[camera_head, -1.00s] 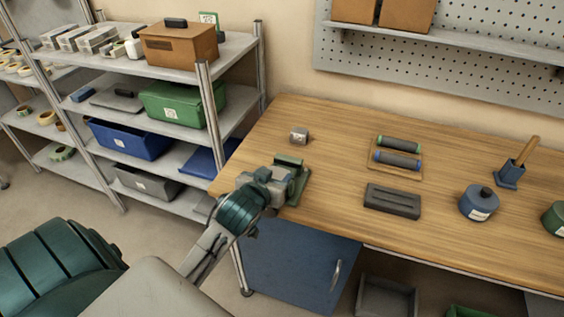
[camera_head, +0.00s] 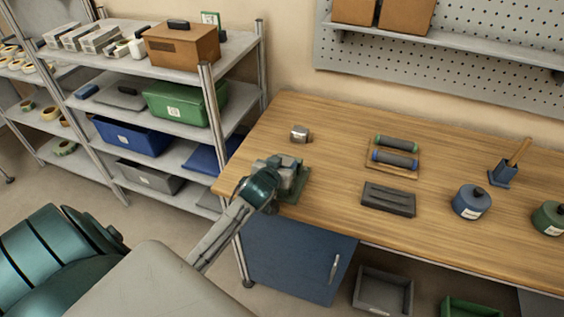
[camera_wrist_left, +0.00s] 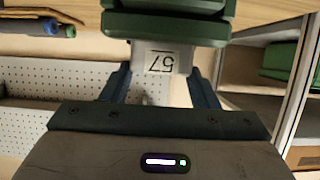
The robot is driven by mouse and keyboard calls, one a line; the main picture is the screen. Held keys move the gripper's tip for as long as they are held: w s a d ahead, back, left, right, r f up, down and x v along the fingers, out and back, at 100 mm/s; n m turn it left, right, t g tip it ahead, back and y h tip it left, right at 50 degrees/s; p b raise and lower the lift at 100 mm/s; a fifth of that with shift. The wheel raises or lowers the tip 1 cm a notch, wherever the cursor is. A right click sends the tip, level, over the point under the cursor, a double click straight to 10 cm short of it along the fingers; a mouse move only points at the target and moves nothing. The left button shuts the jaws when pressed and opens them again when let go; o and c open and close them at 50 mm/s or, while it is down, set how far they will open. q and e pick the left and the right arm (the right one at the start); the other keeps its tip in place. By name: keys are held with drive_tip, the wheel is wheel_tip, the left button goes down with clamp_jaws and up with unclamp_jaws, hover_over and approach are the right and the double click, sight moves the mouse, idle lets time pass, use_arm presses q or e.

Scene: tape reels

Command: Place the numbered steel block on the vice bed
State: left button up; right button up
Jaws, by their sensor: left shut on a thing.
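The numbered steel block (camera_wrist_left: 160,58) is a pale grey block with "57" on its face, upside down in the left wrist view. My left gripper (camera_wrist_left: 160,80) is shut on it, one dark blue finger on each side. The green vice (camera_wrist_left: 165,28) is right beyond the block and covers part of it in that view. In the head view my left gripper (camera_head: 287,176) is over the vice (camera_head: 303,188) at the bench's left end and hides the held block. I cannot tell whether the block rests on the bed. My right gripper is not in view.
Another small grey block (camera_head: 300,134) stands on the wooden bench (camera_head: 340,130) behind the vice. A dark grey slotted block (camera_head: 388,199) and a tray with two rollers (camera_head: 395,157) are to the right. A metal shelf unit (camera_head: 233,50) stands left of the bench.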

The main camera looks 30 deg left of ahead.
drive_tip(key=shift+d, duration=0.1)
use_arm(q)
drive_tip(key=o, duration=0.8)
drive_tip(key=shift+f, duration=0.15)
drive_tip(key=o, duration=0.4)
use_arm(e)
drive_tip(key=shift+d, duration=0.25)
use_arm(q)
drive_tip(key=shift+r, duration=0.2)
drive_tip(key=shift+s, duration=0.2)
drive_tip(key=b+v, duration=0.2)
drive_tip(key=v, duration=0.8)
drive_tip(key=shift+s+d+b, duration=0.1)
drive_tip(key=shift+s+b, duration=0.15)
drive_tip(key=shift+b, duration=0.15)
drive_tip(key=shift+s+d+r, duration=0.15)
drive_tip(key=shift+s+r, duration=0.15)
drive_tip(key=shift+s, duration=0.2)
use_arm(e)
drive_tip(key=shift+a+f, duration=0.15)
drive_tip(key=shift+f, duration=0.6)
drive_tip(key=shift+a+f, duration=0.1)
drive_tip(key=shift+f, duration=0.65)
